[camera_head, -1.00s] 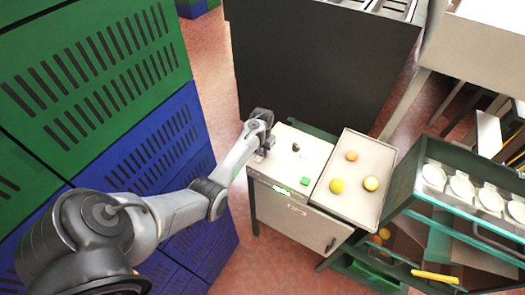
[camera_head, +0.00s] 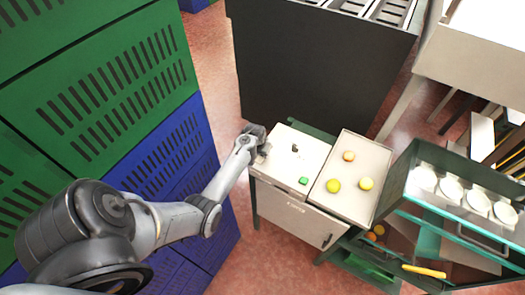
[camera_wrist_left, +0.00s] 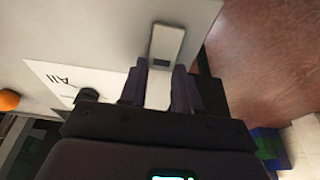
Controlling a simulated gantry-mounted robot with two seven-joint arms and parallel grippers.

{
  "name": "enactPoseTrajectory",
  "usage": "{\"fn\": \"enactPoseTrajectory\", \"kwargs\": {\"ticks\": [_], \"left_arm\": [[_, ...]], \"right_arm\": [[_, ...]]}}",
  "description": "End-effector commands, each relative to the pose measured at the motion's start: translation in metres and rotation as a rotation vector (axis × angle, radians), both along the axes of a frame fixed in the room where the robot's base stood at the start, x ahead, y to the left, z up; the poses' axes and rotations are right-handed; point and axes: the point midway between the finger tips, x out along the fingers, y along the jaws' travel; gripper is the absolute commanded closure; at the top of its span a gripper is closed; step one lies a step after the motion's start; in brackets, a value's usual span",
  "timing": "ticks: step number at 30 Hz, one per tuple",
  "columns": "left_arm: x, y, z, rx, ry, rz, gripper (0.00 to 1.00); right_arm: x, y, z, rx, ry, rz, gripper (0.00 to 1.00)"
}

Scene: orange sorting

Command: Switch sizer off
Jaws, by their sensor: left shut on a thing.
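The sizer's control cabinet (camera_head: 290,215) is a white box with a pale top. A dark knob (camera_head: 295,148) and a green button (camera_head: 303,181) are on that top. My left gripper (camera_head: 262,152) is at the top's left edge, left of the knob. In the left wrist view its two dark fingers (camera_wrist_left: 160,85) are shut on a pale piece between them, mostly hidden. A pale rectangular fitting (camera_wrist_left: 168,42) with a dark slot lies just beyond the fingertips. The knob also shows there (camera_wrist_left: 88,97), beside a printed label (camera_wrist_left: 65,79). My right gripper is out of view.
A tray (camera_head: 372,190) with an orange (camera_head: 348,156) and yellow fruits (camera_head: 333,186) adjoins the cabinet's right side. Green and blue slatted crates (camera_head: 120,75) stand at left. A dark machine (camera_head: 320,75) stands behind. Red floor lies between crates and cabinet.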

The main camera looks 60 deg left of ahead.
Motion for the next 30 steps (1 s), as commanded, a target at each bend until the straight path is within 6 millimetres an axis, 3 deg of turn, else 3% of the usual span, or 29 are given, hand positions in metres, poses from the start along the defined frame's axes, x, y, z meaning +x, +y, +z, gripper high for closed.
{"fn": "enactPoseTrajectory", "kwargs": {"ticks": [1, 2, 7, 20, 30], "left_arm": [[0.0, 0.0, 0.0, 0.0, -0.001, 0.0, 0.99], [0.0, 0.0, 0.0, 0.0, -0.001, 0.0, 0.67], [0.0, 0.0, 0.0, 0.0, 0.0, 0.0, 0.43], [-0.002, -0.001, 0.006, 0.0, 0.001, 0.0, 0.43], [-0.013, -0.007, 0.05, 0.001, -0.002, 0.0, 0.43]], "right_arm": [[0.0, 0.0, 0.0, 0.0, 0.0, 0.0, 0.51], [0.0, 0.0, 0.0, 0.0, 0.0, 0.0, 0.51], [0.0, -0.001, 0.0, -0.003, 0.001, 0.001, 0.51], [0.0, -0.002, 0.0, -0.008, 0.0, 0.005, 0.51], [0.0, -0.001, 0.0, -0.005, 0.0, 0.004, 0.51]]}}
